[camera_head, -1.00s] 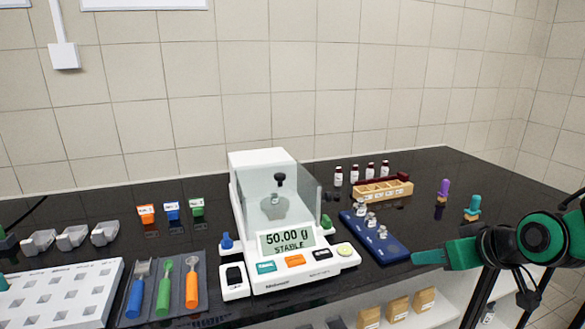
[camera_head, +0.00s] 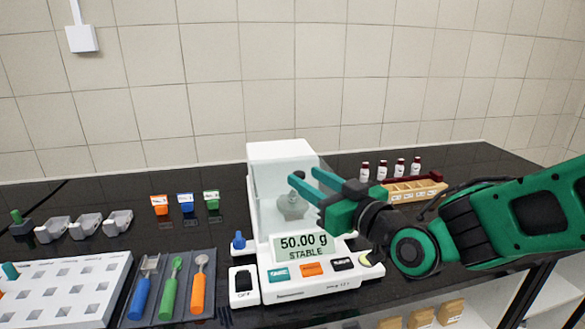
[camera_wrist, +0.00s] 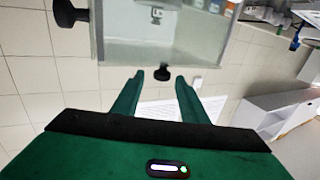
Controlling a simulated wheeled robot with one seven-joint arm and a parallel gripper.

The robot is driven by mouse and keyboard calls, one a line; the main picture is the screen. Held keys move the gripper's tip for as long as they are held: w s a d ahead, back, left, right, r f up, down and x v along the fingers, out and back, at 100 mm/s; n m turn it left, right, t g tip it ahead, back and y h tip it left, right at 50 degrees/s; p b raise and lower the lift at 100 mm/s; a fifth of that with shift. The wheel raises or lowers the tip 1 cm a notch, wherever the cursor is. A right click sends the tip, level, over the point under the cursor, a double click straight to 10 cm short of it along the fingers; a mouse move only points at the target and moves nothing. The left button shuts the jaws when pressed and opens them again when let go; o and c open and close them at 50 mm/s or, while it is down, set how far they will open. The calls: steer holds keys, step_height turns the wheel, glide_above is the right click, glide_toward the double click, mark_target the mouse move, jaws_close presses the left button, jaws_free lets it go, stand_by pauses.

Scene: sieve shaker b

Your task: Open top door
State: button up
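The balance (camera_head: 300,290) is white, with a clear glass shield and a display reading 50.00 g STABLE. A black knob (camera_head: 297,175) shows at the upper part of the shield. My gripper (camera_head: 305,177) is open, its two green fingers reaching in from the right beside this knob. In the wrist view, a black knob (camera_wrist: 162,74) lies between and slightly beyond the open fingertips (camera_wrist: 160,76), with no contact visible. The glass shield (camera_wrist: 175,50) fills the top there, and a second black knob (camera_wrist: 70,13) shows at its left. A metal weight (camera_head: 292,206) shows through the glass.
A wooden rack (camera_head: 418,190) and several small bottles (camera_head: 382,171) stand behind my arm. A tool tray (camera_head: 205,262) with coloured-handled tools and a white holed block (camera_head: 70,295) lie left. A blue-knobbed part (camera_head: 238,240) is close to the shield's left side.

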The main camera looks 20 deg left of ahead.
mark_target(289, 167)
steer(key=x, duration=0.7)
steer(key=shift+w+a, duration=0.2)
steer(key=shift+a, duration=0.15)
